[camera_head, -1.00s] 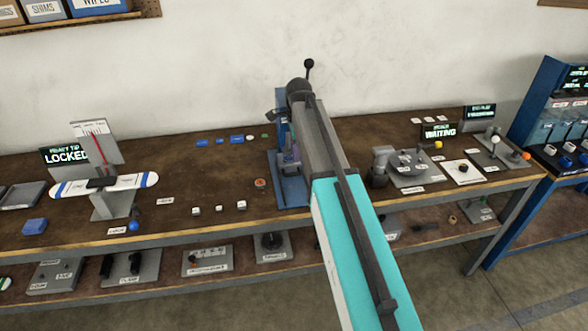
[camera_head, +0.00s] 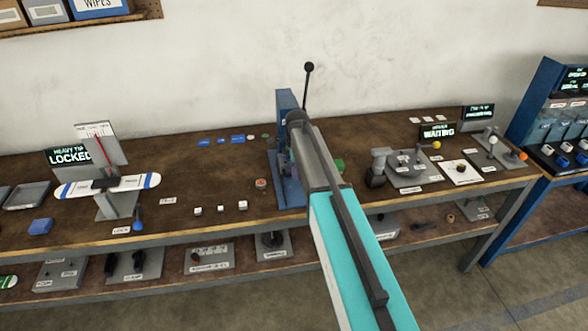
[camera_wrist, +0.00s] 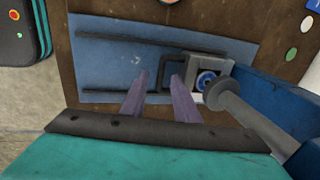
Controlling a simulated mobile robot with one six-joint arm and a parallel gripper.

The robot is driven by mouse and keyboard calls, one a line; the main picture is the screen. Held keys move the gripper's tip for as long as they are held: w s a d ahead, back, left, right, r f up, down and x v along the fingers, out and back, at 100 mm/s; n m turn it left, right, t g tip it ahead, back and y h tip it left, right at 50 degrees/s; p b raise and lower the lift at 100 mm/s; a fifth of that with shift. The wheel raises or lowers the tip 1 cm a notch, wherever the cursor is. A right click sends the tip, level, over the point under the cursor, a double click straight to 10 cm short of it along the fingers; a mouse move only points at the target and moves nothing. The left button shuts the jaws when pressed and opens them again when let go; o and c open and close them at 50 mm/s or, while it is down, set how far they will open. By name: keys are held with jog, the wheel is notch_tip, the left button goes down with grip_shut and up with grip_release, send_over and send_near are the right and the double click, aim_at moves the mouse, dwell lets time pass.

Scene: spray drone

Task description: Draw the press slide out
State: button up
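The press has a blue upright frame (camera_head: 287,105) behind my arm, with a black ball-topped lever (camera_head: 307,85) standing up. In the wrist view its blue base plate (camera_wrist: 115,65) carries two dark rails. The grey press slide (camera_wrist: 222,76), holding a blue ringed round part (camera_wrist: 207,80), sits at the right end of the rails, by the blue frame. My arm mostly hides the gripper in the head view.
A grey rod (camera_wrist: 235,100) stands close right of the fingers. On the bench, small white blocks (camera_head: 220,209) lie left of the press and a grey fixture (camera_head: 378,166) stands right of it. A balance stand (camera_head: 115,204) is far left.

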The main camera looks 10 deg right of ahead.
jog(key=shift+w+f, duration=0.1)
jog(key=shift+f, duration=0.25)
grip_shut()
jog(key=s+b, duration=0.2)
jog(key=s, duration=1.3)
jog(key=shift+s+b, duration=0.25)
jog(key=shift+b, duration=0.1)
jog(key=shift+f, duration=0.1)
